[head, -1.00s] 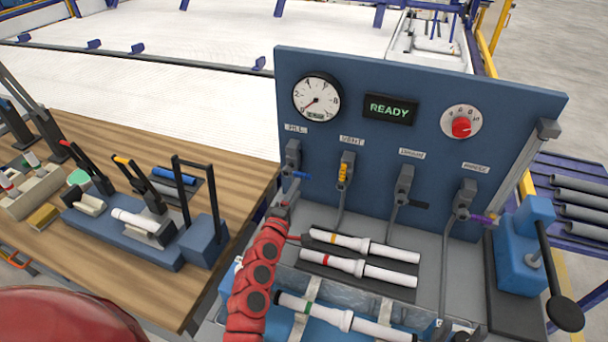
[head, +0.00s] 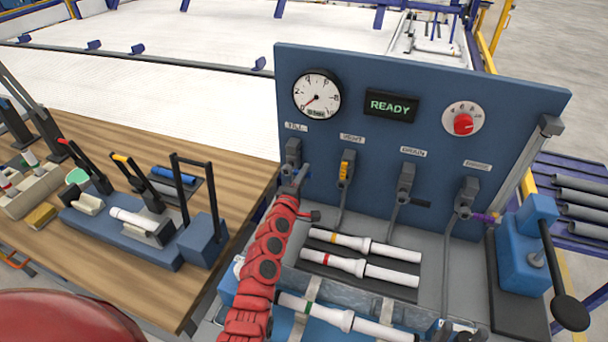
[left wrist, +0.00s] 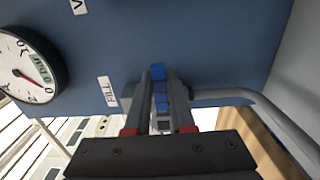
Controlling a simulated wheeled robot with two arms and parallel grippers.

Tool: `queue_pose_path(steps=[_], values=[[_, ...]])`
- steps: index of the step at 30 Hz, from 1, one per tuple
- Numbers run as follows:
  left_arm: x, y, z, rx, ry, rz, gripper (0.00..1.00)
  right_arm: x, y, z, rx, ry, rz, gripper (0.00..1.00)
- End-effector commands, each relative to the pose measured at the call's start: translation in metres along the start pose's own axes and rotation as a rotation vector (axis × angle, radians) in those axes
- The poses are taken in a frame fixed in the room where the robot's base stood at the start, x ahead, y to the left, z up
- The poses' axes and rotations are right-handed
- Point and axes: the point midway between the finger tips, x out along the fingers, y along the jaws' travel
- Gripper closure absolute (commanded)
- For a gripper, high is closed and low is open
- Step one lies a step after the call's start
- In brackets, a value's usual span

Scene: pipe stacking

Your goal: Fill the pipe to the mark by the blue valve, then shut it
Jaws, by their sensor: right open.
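The blue valve (head: 292,150) sits under the leftmost panel label. My left gripper (head: 300,180) is at its handle and hides it in the head view. In the left wrist view the blue handle (left wrist: 160,90) fills the gap between the fingers of my left gripper (left wrist: 161,105), which look shut on it. The gauge (head: 316,96) has its needle low, near zero; it also shows in the left wrist view (left wrist: 28,72). My right gripper (head: 455,331) is only partly in view at the bottom edge, open. A white pipe with a green band (head: 320,311) lies at the trough; the mark cannot be made out.
The panel (head: 440,75) bears a READY display (head: 390,105), a red knob (head: 463,124) and yellow (head: 345,170), black and purple valves. Two banded white pipes (head: 365,257) lie on a dark mat. A blue hand pump (head: 522,255) stands right; a wooden bench (head: 100,250) stands left.

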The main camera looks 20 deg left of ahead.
Motion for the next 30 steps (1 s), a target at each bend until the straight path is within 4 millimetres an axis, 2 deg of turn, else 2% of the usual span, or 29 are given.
queue_pose_path(steps=[1,3,30], values=[[0.0000,0.0001,-0.0001,0.000,0.000,0.000,0.89,0.0000,0.0000,0.0000,0.000,0.000,0.000,0.51],[-0.0001,-0.0001,-0.0001,0.000,0.000,0.000,1.00,0.0000,0.0000,0.0000,0.000,0.000,0.000,0.51],[-0.0004,-0.0009,-0.0002,0.000,0.000,-0.001,1.00,-0.0001,0.0000,0.0000,0.000,0.000,0.000,0.51]])
